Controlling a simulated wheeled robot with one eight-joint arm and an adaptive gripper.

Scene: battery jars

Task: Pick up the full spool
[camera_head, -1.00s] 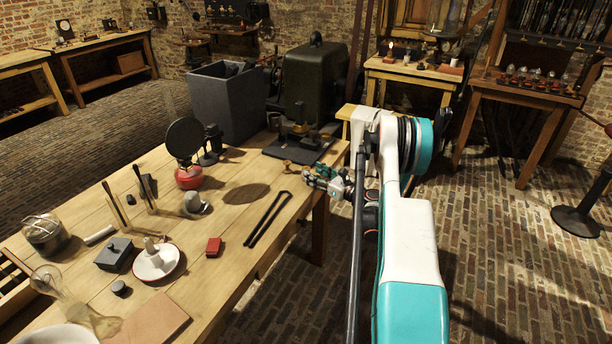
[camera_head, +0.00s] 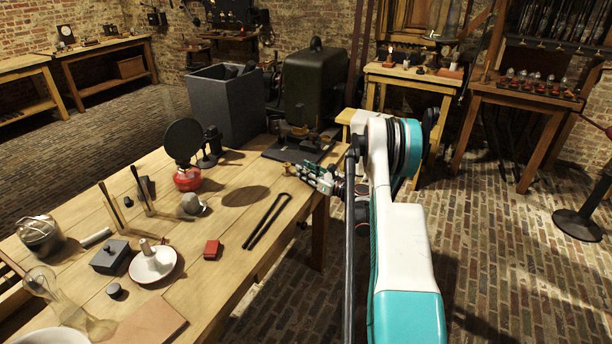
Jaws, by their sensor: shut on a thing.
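My gripper (camera_head: 309,173) is over the far right corner of the wooden table, reaching in from the right. It is shut on a small brass-coloured thing (camera_head: 288,169), which looks like the spool. The fingers hide part of it, and it is too small to tell how full it is. It is close to the tabletop; I cannot tell whether it is touching it.
A dark base (camera_head: 290,152) with a small apparatus stands just behind my gripper. A grey bin (camera_head: 226,105) and a dark green machine (camera_head: 318,90) are farther back. Black tongs (camera_head: 266,221) lie nearer. A red burner (camera_head: 187,179) with a round black disc stands left.

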